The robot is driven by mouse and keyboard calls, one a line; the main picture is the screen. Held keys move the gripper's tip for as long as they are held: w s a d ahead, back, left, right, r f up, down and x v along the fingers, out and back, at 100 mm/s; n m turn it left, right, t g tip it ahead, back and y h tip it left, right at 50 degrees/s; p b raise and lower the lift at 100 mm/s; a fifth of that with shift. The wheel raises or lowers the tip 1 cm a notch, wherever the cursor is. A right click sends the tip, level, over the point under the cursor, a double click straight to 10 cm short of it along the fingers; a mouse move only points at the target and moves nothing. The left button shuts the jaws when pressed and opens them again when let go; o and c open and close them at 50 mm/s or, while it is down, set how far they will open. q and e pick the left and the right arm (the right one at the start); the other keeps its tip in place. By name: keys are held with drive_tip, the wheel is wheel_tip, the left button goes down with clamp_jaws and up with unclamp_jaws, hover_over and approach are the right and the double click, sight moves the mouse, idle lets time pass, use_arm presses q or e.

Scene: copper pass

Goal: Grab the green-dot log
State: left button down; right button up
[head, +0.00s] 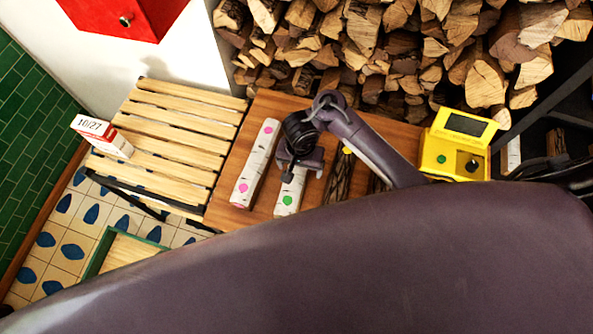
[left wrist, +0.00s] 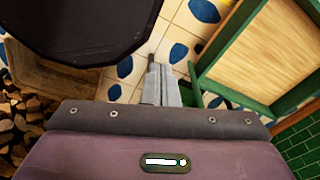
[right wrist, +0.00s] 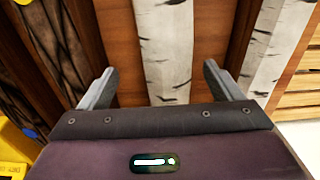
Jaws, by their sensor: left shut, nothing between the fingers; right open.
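The green-dot log (head: 289,192) is a white birch log lying on the brown wooden table. Its green dot is at the near end in the head view. My right gripper (head: 299,166) is open over the log's middle. In the right wrist view the birch log (right wrist: 163,45) runs between the two spread fingers of the right gripper (right wrist: 160,86), without visible finger contact; the green dot is out of that view. My left gripper (left wrist: 160,82) is shut and empty above the tiled floor, away from the logs.
A pink-dot birch log (head: 256,163) lies to the left, also visible in the right wrist view (right wrist: 276,48). A dark log (head: 338,180) with a yellow dot lies to the right. A yellow device (head: 455,145), a slatted bench (head: 170,130) and stacked firewood (head: 400,50) surround them.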

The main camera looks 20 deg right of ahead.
sight(297, 168)
drive_tip(key=f, duration=0.1)
drive_tip(key=f+b, duration=0.1)
drive_tip(key=f, duration=0.1)
drive_tip(key=f+b, duration=0.1)
drive_tip(key=shift+w+a+f, duration=0.2)
drive_tip(key=shift+w+a, duration=0.05)
drive_tip(key=shift+w, duration=0.1)
drive_tip(key=shift+f, duration=0.3)
use_arm(q)
drive_tip(key=f, duration=0.2)
drive_tip(key=shift+w+f, duration=0.3)
drive_tip(key=shift+f, duration=0.05)
use_arm(e)
drive_tip(key=c, duration=1.5)
